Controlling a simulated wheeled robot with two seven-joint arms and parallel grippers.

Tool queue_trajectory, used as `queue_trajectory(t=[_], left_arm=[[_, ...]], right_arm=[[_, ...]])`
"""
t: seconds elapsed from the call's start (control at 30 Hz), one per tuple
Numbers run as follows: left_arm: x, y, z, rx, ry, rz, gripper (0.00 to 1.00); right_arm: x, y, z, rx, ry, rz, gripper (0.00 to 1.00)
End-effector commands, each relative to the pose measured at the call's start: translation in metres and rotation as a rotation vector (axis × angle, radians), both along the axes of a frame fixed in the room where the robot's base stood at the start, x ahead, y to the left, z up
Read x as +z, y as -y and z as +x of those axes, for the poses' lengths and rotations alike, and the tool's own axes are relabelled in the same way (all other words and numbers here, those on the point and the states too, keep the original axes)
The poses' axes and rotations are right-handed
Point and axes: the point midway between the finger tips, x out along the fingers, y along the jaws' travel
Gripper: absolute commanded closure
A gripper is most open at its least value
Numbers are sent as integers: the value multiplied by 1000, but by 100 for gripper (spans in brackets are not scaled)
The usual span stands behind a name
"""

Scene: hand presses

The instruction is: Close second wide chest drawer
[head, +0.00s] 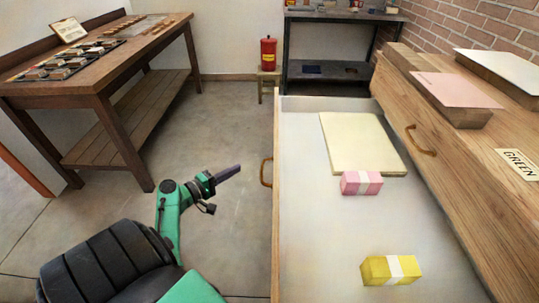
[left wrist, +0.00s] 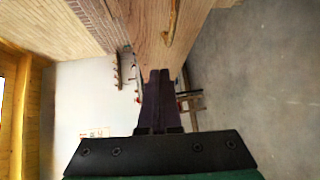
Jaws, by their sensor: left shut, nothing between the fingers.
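A wide wooden chest (head: 450,165) stands on the right. One of its drawers (head: 300,215) is pulled far out to the left, its pale bottom showing. Which drawer it is by count I cannot tell. The drawer's front edge carries a handle (head: 266,173), partly seen. My left gripper (head: 238,169) is shut and empty, in front of the drawer front and apart from the handle. In the left wrist view its closed fingers (left wrist: 157,78) point along the wooden drawer front (left wrist: 155,30), with the handle (left wrist: 171,22) above. My right gripper is not in view.
Inside the drawer lie cream paper (head: 362,145), a pink bundle (head: 350,183) and a yellow bundle (head: 377,270). Paper stacks (head: 455,92) sit on the chest. A wooden table (head: 125,60) stands left, a red can (head: 268,53) on a stool behind. The floor between is clear.

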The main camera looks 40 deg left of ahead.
Motion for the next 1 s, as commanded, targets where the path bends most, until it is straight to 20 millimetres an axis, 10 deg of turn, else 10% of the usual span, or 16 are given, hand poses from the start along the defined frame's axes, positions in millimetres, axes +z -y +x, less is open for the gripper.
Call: queue_trajectory(t=[0.17, 0.63, 1.0], left_arm=[[44, -6, -1, -12, 124, -5, 100], [44, 6, 93, -10, 120, -5, 100], [43, 39, 117, -9, 116, -5, 100]], right_arm=[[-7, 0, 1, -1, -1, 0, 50], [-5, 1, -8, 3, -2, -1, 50], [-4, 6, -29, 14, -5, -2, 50]])
